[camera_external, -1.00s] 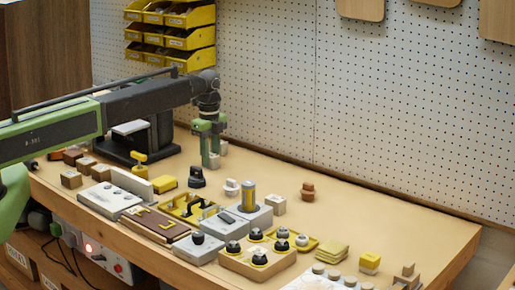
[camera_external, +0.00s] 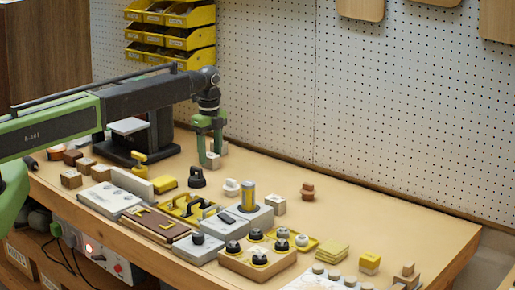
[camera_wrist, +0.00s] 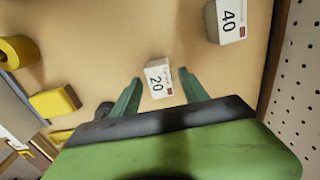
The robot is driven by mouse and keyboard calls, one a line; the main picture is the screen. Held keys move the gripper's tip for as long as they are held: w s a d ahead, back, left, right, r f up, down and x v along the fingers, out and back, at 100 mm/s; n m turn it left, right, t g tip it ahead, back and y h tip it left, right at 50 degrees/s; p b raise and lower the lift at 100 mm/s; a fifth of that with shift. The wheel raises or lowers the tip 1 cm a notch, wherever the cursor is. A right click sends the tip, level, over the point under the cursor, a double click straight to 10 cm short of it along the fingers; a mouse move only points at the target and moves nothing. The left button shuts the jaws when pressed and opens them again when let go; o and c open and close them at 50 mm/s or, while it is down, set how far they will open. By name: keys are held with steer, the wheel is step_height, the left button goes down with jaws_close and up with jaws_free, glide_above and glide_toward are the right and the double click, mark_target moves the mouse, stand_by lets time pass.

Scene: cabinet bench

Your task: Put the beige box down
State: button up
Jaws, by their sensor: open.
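The beige box (camera_external: 212,161) is a small pale block. It sits on the bench top at the back left, under my gripper (camera_external: 210,152). In the wrist view the box (camera_wrist: 158,76) shows a white label reading 20. It lies between the two green fingertips of my gripper (camera_wrist: 160,84), with a gap visible on the left side. My gripper is open, pointing down around the box. The box's underside is hidden.
A similar block labelled 40 (camera_wrist: 229,20) stands behind the box, near the pegboard (camera_external: 400,110). A black knob piece (camera_external: 196,178), a yellow block (camera_external: 163,183) and several trays stand in front. The bench (camera_external: 370,215) is clear at the right rear.

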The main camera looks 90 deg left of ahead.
mark_target(210, 155)
step_height(210, 155, up, 11)
steer(key=p, duration=1)
steer(key=w+d+n, duration=0.2)
steer(key=d, duration=1.7)
steer(key=s+d+n, duration=0.2)
steer(key=s+d, duration=0.1)
steer(key=d, duration=0.8)
steer(key=s+d+n, duration=0.2)
steer(key=s+d, duration=0.1)
steer(key=d, duration=0.8)
steer(key=s+d+n, duration=0.3)
steer(key=s+d, duration=0.1)
steer(key=d, duration=0.7)
steer(key=shift+d, duration=0.35)
steer(key=shift+o, duration=0.3)
